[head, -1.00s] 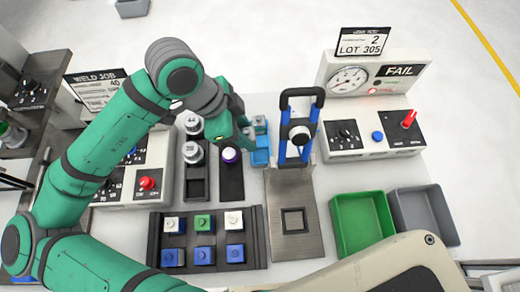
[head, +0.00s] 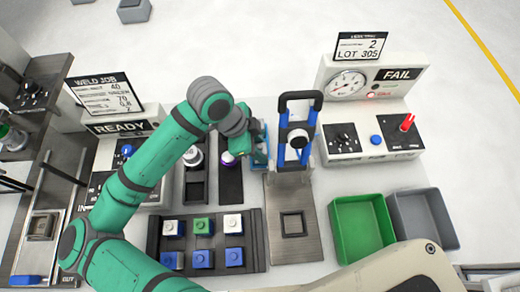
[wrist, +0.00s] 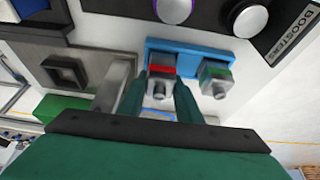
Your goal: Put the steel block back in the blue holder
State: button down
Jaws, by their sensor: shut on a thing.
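The blue holder (wrist: 192,50) shows in the wrist view just beyond my fingertips. It also shows in the head view (head: 261,161), left of the blue-framed press. My gripper (wrist: 161,84) is shut on the steel block (wrist: 160,90), a grey block with a red band and a small knob. The held block is at the left part of the holder; whether it is fully seated I cannot tell. A similar block with a green band (wrist: 215,74) stands at the holder's right part. In the head view my gripper partly hides the holder and blocks.
The press (head: 293,150) stands close to the right of the holder. A dark rack (head: 230,190) with a purple-ringed knob is close on the left. A tray of coloured blocks (head: 207,242) lies in front. Green (head: 363,228) and grey (head: 422,220) bins are at the right.

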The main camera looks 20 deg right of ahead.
jog(key=shift+f, duration=0.65)
jog(key=c, duration=1.3)
grip_release()
jog(key=shift+f, duration=0.15)
jog(key=v, duration=1.2)
